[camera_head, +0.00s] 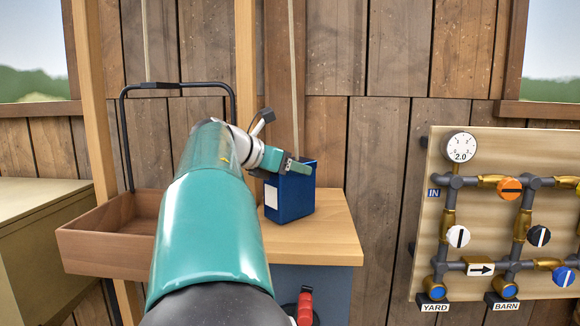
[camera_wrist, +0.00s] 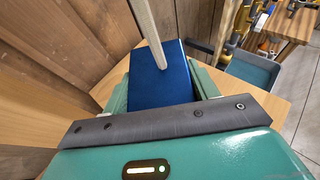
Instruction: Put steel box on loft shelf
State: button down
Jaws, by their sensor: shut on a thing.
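A blue box (camera_head: 290,198) with a white label stands upright on or just above a wooden-topped cabinet (camera_head: 335,235); I cannot tell if its base touches. It may be the steel box. My gripper (camera_head: 288,167) is shut on its upper part, reaching in from the left. In the wrist view the blue box (camera_wrist: 160,78) sits between the two green fingers of my gripper (camera_wrist: 163,88). The loft shelf is not in view.
A wooden tray (camera_head: 100,248) with a dark hoop handle hangs from a cord left of my arm, between timber posts. Another pale cord (camera_head: 292,60) comes down close to the box. A red handle (camera_head: 305,305) is on the cabinet front. A pipe-and-valve board (camera_head: 500,220) is at right.

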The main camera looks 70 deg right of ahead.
jog(key=shift+d+f, duration=0.1)
jog(key=shift+f, duration=0.05)
jog(key=shift+c, duration=2.1)
grip_release()
jog(key=shift+w+r, duration=0.1)
jog(key=shift+r, duration=0.1)
jog(key=v, duration=1.1)
jog(key=shift+w+a+r, duration=0.15)
jog(key=shift+a, duration=0.2)
